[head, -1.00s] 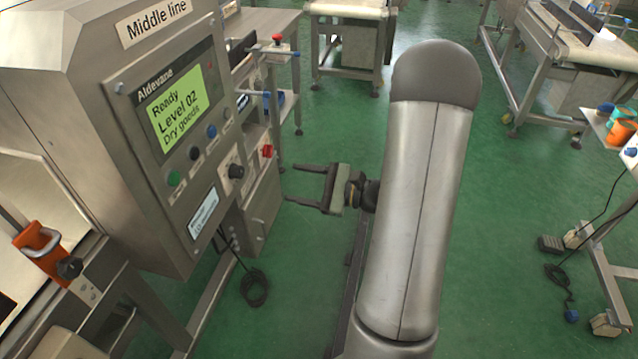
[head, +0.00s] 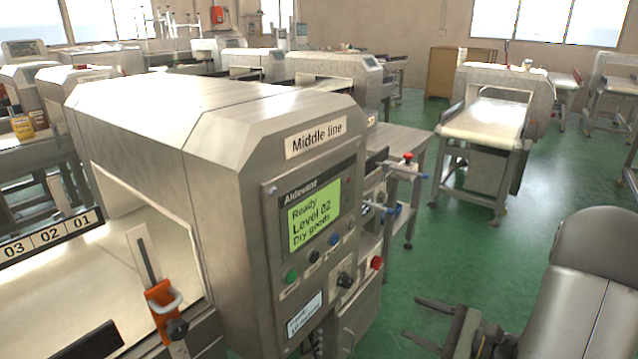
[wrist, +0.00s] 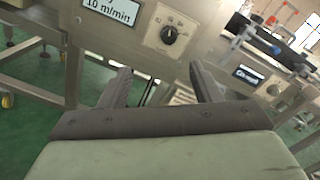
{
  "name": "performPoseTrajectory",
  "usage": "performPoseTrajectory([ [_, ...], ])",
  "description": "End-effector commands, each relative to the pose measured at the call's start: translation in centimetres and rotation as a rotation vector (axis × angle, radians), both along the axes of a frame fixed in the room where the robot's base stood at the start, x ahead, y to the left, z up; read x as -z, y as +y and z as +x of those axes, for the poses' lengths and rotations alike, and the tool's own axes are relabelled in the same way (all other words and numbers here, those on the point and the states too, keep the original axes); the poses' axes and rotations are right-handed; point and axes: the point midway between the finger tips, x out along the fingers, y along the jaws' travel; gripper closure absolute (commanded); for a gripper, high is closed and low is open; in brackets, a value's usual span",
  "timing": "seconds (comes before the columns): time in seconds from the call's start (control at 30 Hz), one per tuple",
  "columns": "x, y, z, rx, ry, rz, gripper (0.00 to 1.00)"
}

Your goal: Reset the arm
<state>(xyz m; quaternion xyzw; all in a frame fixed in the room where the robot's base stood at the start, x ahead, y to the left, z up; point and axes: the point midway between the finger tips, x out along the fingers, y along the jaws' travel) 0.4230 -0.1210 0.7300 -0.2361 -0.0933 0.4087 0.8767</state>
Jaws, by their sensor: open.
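My gripper (head: 432,322) is at the lower right of the head view, in front of the green floor and to the right of the metal detector. Its two fingers are apart and nothing is between them. In the wrist view my gripper (wrist: 160,85) also shows open and empty, with its fingers pointing toward the lower part of the metal detector's panel. The metal detector (head: 235,150) is a grey steel housing labelled "Middle line". Its screen (head: 315,215) reads "Ready, Level 02, Dry goods". My fingers appear clear of the panel.
Below the screen are several buttons and a black knob (head: 345,281), which also shows in the wrist view. A red knob (head: 376,263) is on the machine's side. An orange clamp (head: 162,296) stands by the tunnel. Open green floor (head: 420,225) lies to the right.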

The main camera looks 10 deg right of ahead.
Motion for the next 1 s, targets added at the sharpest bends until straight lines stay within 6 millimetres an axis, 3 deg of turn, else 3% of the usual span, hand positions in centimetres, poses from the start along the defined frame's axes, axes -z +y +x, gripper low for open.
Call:
performPoseTrajectory([
  [0.03,-2.0,1.8,-0.3,-0.065,0.006,-0.035,0.42],
  [0.17,-6.9,8.3,-3.1,-0.342,0.044,-0.21,0.42],
  [0.23,-9.9,12.1,-6.1,-0.548,0.059,-0.373,0.42],
  [0.33,-13.3,15.3,-10.9,-0.831,0.049,-0.656,0.42],
  [0.4,-15.5,15.9,-13.6,-0.996,0.009,-0.871,0.42],
  [0.5,-18.5,15.3,-16.0,-1.174,-0.082,-1.172,0.42],
  [0.7,-22.9,13.7,-16.7,-1.336,-0.287,-1.59,0.42],
  [0.8,-23.8,13.3,-16.5,-1.356,-0.342,-1.679,0.42],
  [1.0,-23.6,13.2,-16.4,-1.363,-0.355,-1.706,0.42],
])
